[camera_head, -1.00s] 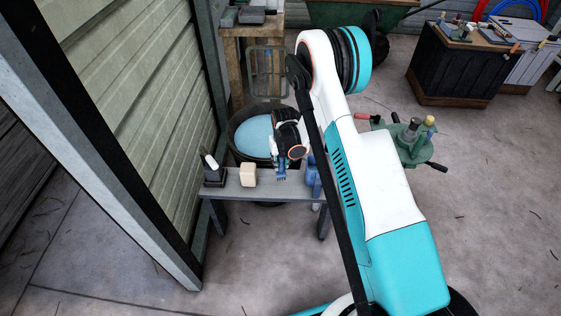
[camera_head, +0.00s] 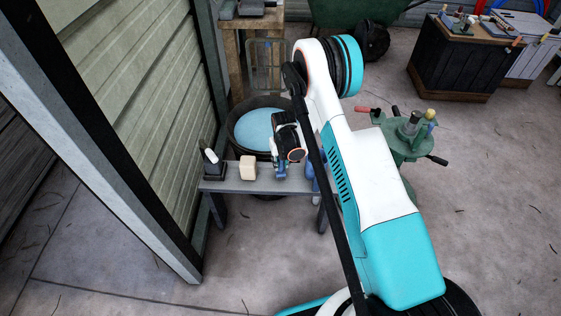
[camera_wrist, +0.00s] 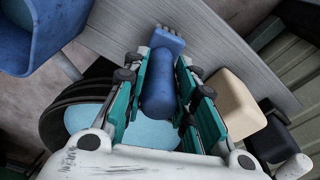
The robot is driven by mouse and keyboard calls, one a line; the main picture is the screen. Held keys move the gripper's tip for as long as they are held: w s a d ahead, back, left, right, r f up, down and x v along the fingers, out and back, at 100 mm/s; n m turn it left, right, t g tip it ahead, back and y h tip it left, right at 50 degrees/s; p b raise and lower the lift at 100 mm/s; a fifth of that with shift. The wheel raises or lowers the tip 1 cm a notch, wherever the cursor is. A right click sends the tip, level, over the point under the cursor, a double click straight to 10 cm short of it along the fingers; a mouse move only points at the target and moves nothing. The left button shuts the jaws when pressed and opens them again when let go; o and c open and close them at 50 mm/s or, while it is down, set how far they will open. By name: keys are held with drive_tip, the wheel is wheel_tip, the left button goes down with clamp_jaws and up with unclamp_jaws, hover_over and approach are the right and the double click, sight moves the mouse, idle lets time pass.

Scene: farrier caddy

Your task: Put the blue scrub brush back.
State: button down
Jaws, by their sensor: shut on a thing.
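The blue scrub brush (camera_wrist: 158,88) is between the two fingers of my gripper (camera_wrist: 166,72) in the wrist view. Its toothed head (camera_wrist: 167,40) points away over the grey bench (camera_wrist: 200,30). In the head view my gripper (camera_head: 281,164) is above the bench (camera_head: 240,185), near its middle, and only a small blue part of the brush (camera_head: 281,174) shows below it. The gripper is shut on the brush. I cannot tell whether the brush touches the bench top.
A cream block (camera_head: 248,168) and a dark holder with a white-topped item (camera_head: 212,168) stand on the bench's left. A blue container (camera_wrist: 30,35) is at its right end, partly behind my arm in the head view. A dark tub of water (camera_head: 262,127) stands behind.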

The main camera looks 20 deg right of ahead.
drive_tip(key=shift+f, duration=0.45)
drive_tip(key=c, duration=1.2)
unclamp_jaws()
drive_tip(key=r, duration=0.4)
drive_tip(key=s+r, duration=0.1)
drive_tip(key=r, duration=0.7)
drive_tip(key=shift+s, duration=0.25)
